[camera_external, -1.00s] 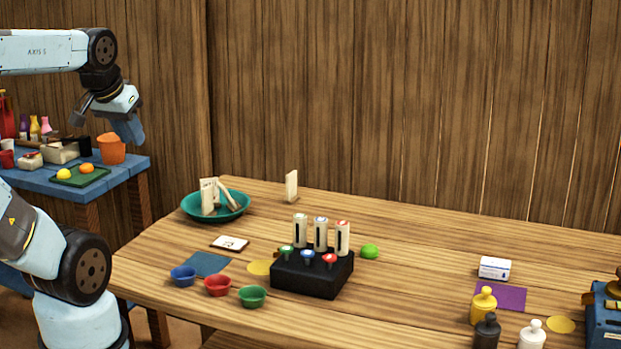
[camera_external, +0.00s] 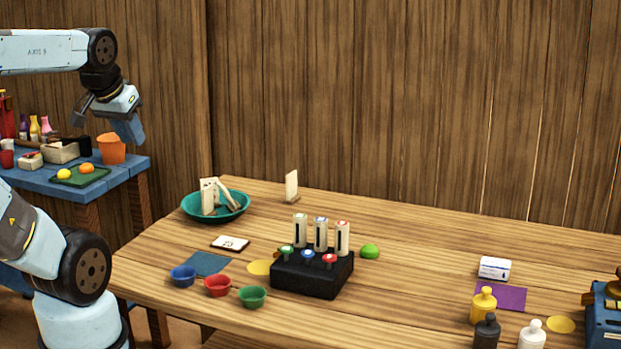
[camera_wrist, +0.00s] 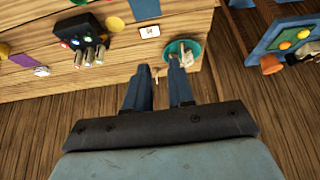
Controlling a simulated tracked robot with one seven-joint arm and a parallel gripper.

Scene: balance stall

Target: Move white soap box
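The white soap box (camera_external: 495,268), with blue markings, lies on the wooden table at the right, just behind a purple mat (camera_external: 511,298). In the wrist view the soap box (camera_wrist: 41,71) is small at the left, beside the purple mat (camera_wrist: 22,60). My gripper (camera_external: 107,123) is up at the left, beyond the table's left end and far from the box. In the wrist view my gripper (camera_wrist: 159,78) has its two fingers apart with nothing held between them.
A black block with upright cylinders (camera_external: 312,274) stands mid-table, with small bowls (camera_external: 218,286) in front. A teal bowl (camera_external: 240,211) holds pale tiles. Yellow (camera_external: 483,306), dark and white weights stand before the purple mat. The table behind the soap box is clear.

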